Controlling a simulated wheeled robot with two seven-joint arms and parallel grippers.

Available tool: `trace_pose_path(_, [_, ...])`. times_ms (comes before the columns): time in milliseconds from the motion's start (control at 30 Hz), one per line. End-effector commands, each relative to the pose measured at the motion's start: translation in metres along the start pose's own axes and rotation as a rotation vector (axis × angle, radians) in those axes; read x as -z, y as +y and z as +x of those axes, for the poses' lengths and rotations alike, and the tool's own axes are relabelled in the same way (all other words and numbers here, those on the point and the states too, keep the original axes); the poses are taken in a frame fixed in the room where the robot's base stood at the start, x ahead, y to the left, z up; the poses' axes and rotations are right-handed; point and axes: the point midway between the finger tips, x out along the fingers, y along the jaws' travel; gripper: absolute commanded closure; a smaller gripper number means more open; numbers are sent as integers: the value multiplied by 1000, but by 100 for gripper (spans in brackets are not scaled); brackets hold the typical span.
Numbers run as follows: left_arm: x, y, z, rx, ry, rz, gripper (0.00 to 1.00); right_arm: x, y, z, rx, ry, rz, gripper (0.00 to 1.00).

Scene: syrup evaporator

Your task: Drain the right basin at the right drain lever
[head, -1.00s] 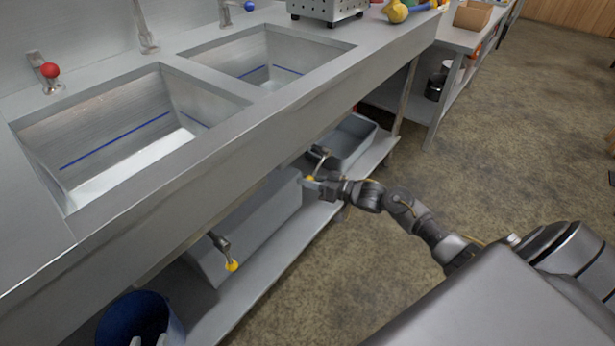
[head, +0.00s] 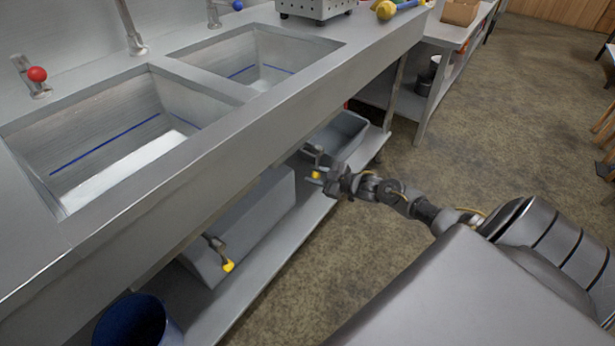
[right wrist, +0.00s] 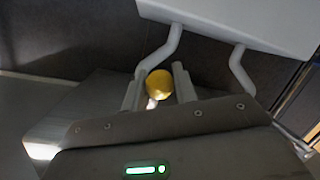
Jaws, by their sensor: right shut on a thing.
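The right basin (head: 262,48) is a steel sink set in the counter, with a blue line around its inner wall. I cannot tell how much liquid it holds. Below it, under the counter, the right drain lever (head: 317,155) ends in a yellow knob (head: 316,175). My right gripper (head: 320,177) is shut on this knob. In the right wrist view the yellow knob (right wrist: 159,84) sits between the two fingers. The fingers hide part of the lever. The left drain lever (head: 217,247), with its own yellow knob, hangs free under the left basin (head: 100,125). My left gripper is out of view.
A grey tub (head: 340,138) and a long grey bin (head: 245,225) stand on the low shelf under the counter. A blue bucket (head: 135,320) is at the lower left. The counter's front edge overhangs my gripper. Open floor (head: 490,120) lies to the right.

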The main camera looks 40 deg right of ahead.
Motion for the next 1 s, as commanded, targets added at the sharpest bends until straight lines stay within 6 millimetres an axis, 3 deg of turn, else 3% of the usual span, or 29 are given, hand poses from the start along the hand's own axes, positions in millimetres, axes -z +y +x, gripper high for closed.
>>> trace_pose_path(300, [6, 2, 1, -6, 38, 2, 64, -7, 10, -2, -20, -20, -111, 100])
trace_pose_path(833, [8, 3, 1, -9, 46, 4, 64, -8, 13, -2, -25, -25, -135, 100])
trace_pose_path(867, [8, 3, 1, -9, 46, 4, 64, -8, 13, -2, -25, -25, -134, 70])
trace_pose_path(1000, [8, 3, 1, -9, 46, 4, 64, -8, 13, -2, -24, -24, -134, 52])
